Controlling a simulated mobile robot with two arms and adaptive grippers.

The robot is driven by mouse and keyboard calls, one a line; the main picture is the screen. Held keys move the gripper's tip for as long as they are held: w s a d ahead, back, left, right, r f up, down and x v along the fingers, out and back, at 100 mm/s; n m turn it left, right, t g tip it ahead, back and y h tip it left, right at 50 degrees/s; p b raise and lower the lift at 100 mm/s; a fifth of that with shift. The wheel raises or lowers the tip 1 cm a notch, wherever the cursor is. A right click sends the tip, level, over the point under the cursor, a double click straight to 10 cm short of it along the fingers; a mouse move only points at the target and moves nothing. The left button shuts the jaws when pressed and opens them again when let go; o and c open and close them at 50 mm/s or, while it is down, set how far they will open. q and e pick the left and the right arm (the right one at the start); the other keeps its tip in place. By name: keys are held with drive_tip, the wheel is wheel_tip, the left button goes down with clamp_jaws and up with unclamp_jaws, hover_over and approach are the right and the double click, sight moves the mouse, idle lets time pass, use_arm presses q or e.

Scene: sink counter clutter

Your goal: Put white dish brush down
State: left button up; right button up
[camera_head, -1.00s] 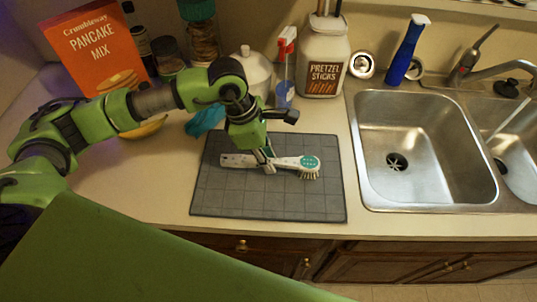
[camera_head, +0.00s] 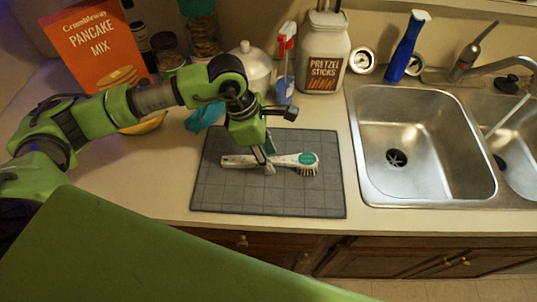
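The white dish brush (camera_head: 238,161) lies across the grey drying mat (camera_head: 225,197), its handle to the left and its teal-marked head with dark-tipped bristles to the right. It appears to rest on the mat. My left gripper (camera_head: 268,160) is low over the middle of the handle, its fingers looking spread apart, one to the near side and one behind. Whether a finger still touches the handle is hard to see. My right gripper is not in view.
A double steel sink (camera_head: 425,150) is right of the mat. Behind the mat stand a white lidded jar (camera_head: 250,65), a spray bottle (camera_head: 285,62) and a pretzel sticks jar (camera_head: 322,55). A teal cloth (camera_head: 205,115) lies behind left.

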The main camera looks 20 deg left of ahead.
use_arm(q)
drive_tip(key=w+b+v, duration=0.1)
drive_tip(key=b+v, duration=0.2)
drive_tip(key=v, duration=0.8)
drive_tip(key=shift+s+r, duration=0.3)
drive_tip(key=shift+s, duration=0.2)
drive_tip(key=shift+a, duration=0.1)
